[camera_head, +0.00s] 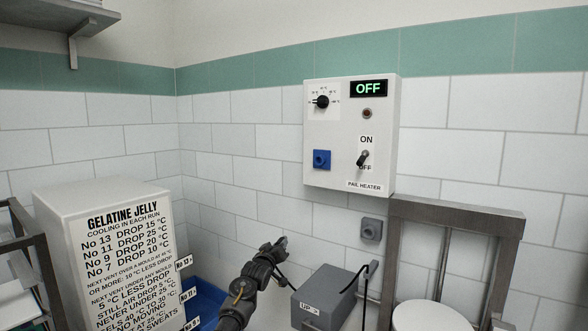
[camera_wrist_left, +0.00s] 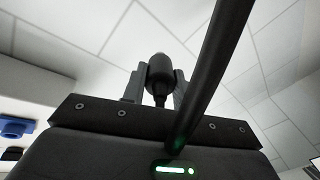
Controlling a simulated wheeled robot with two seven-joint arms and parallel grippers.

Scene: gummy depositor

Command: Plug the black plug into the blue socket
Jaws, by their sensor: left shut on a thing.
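The blue socket (camera_head: 321,159) is on the lower left of the white control box on the wall. It also shows at the left edge of the left wrist view (camera_wrist_left: 14,126). My left gripper (camera_head: 278,245) is below and left of that box, apart from the socket. In the left wrist view, its fingers (camera_wrist_left: 158,86) are shut on the black plug (camera_wrist_left: 159,68), whose tip points away from the palm. A thick black cable crosses that view in front of the palm. My right gripper is in neither view.
The control box (camera_head: 350,180) has a dial, a switch and a display reading OFF. A grey socket (camera_head: 371,230) is on the wall below. A grey box (camera_head: 327,297) with black cable stands right of my gripper. A metal frame (camera_head: 455,212) is at right; a lettered white cabinet (camera_head: 60,195) at left.

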